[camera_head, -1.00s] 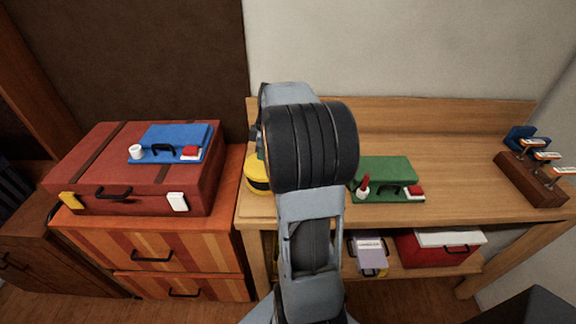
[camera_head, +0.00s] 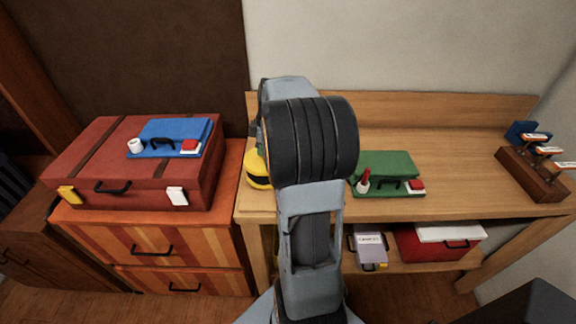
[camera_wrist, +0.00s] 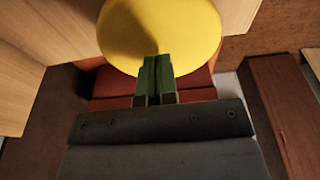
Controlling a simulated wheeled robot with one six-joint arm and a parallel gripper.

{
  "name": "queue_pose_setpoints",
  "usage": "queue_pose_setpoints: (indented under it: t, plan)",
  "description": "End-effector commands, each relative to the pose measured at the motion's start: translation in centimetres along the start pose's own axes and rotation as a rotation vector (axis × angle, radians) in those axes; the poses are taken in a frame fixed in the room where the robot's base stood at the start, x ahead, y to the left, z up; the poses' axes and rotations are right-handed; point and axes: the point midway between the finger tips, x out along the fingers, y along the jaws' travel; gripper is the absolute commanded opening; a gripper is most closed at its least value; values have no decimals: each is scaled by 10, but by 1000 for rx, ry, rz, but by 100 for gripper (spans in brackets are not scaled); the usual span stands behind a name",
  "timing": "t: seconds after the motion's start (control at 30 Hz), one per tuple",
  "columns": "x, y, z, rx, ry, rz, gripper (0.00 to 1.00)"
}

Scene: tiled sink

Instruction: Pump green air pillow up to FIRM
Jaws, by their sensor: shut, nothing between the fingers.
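The green air pillow (camera_head: 385,165) lies on the wooden bench, right of my arm. It has a black handle, a white fitting with a red upright piece (camera_head: 364,181) at its front left, and a red-and-white tab (camera_head: 415,187) at its front right. A yellow rounded object with a black band (camera_head: 257,170) stands on the bench's left end, partly hidden by my arm. In the wrist view a round yellow top (camera_wrist: 165,30) fills the upper middle. My gripper (camera_wrist: 158,62) is shut and empty, its green fingertips overlapping the yellow top's near edge; contact cannot be told.
A blue pillow-like pad (camera_head: 172,136) lies on a red suitcase (camera_head: 120,165) on the striped drawers at left. A wooden rack with several tags (camera_head: 532,175) stands at the bench's right end. A lilac box (camera_head: 370,245) and red case (camera_head: 430,243) sit on the lower shelf.

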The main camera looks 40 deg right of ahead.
Motion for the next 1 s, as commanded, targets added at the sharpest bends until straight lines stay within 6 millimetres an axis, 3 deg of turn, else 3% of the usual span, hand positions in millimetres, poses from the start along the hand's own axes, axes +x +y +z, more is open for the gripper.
queue_pose_setpoints:
  t: [0.4, 1.0]
  plan:
    - [30, 0, 6, 0, 0, -1, 0]
    - [38, 0, 8, 1, -1, -3, 0]
